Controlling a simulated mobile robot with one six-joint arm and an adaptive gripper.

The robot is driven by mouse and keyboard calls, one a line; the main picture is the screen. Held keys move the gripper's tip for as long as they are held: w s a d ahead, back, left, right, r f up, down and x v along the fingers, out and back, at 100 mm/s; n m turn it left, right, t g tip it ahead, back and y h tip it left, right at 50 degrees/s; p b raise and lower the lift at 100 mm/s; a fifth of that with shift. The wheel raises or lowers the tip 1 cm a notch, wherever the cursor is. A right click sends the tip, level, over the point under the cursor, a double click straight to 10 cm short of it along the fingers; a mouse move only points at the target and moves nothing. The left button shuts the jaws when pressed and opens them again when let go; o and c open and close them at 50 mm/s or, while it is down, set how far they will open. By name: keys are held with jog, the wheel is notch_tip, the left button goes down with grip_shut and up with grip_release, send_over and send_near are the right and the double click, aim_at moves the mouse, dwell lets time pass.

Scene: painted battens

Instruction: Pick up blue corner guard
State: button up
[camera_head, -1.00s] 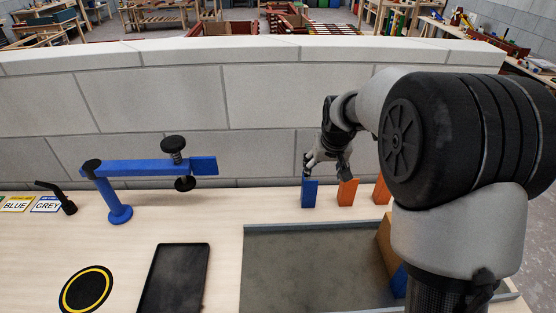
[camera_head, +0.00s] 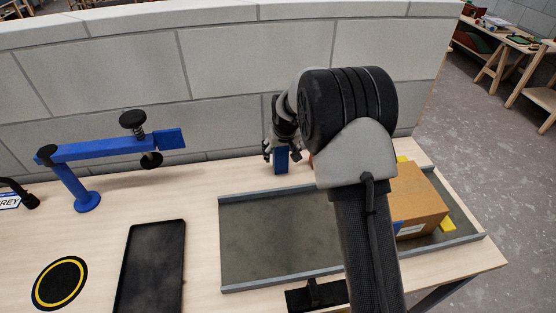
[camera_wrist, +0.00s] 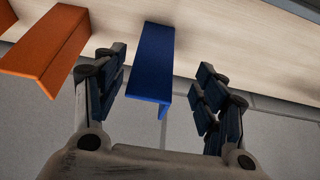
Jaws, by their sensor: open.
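The blue corner guard (camera_head: 281,160) stands upright on the table near the block wall, behind the grey tray. In the wrist view the blue corner guard (camera_wrist: 153,62) lies between the two open fingers, its near end close to the fingertip level. My gripper (camera_head: 279,150) is at the guard from above in the head view, and in the wrist view my gripper (camera_wrist: 160,95) is open with a gap on both sides of the guard. An orange corner guard (camera_wrist: 50,48) is just left of the left finger. My arm hides the orange guards in the head view.
A grey tray (camera_head: 240,274) holds a cardboard box (camera_head: 418,195) with yellow pieces. A blue clamp stand (camera_head: 90,152), a black tray (camera_head: 152,270) and a black disc with a yellow ring (camera_head: 60,284) are at left. The block wall (camera_head: 240,60) rises close behind the guard.

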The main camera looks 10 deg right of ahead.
aim_at(282, 156)
jog(key=x, duration=0.1)
jog(key=b+x, duration=0.1)
jog(key=x, duration=0.3)
jog(key=shift+d+f+b, duration=0.1)
jog(key=shift+d+b, duration=0.3)
jog(key=shift+c, duration=0.4)
jog(key=c, duration=1.1)
